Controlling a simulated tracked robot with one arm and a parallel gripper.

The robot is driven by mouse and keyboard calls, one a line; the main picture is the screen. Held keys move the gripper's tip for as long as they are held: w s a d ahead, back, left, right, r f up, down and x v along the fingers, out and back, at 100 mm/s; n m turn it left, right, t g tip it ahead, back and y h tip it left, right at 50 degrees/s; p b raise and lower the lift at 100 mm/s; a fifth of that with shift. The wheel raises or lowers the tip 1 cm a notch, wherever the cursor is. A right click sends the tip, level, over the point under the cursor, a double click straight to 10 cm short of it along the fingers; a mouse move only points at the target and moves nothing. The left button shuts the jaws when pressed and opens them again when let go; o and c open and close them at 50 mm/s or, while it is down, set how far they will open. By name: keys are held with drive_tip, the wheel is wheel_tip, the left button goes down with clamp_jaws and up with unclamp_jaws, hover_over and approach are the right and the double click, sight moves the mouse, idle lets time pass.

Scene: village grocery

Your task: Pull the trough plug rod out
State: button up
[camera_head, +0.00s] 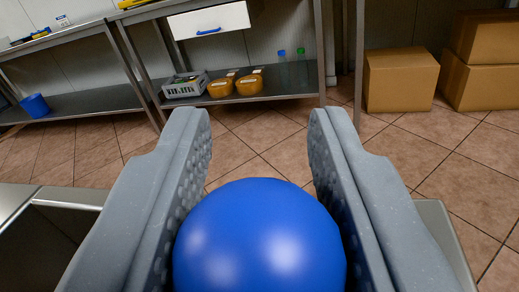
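A shiny blue ball-shaped knob (260,245) fills the lower middle of the view. It looks like the top of the plug rod, but no rod shows below it. My gripper (258,125) has its two grey, dimpled fingers on the left and right of the knob. The knob spans the space between the pads, with no clear gap on either side. The fingertips reach beyond it and have nothing between them. A steel rim (72,197), perhaps the trough's, shows at lower left, with a dark hollow below it. The plug is hidden.
A steel bench with a white drawer (209,20) stands at the back; its lower shelf holds a grey crate (185,84) and two orange-brown items (235,83). A blue tub (35,105) sits on a shelf at left. Cardboard boxes (400,80) stand at right. Tiled floor between is clear.

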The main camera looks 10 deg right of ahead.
drive_tip(key=shift+r+p, duration=0.8)
drive_tip(key=shift+r, duration=1.25)
clamp_jaws()
drive_tip(key=o, duration=1.1)
unclamp_jaws()
drive_tip(key=shift+f, duration=0.1)
drive_tip(key=p+v, duration=0.1)
drive_tip(key=v, duration=1.2)
drive_tip(key=shift+s+a+p, duration=0.15)
drive_tip(key=shift+s+p, duration=0.2)
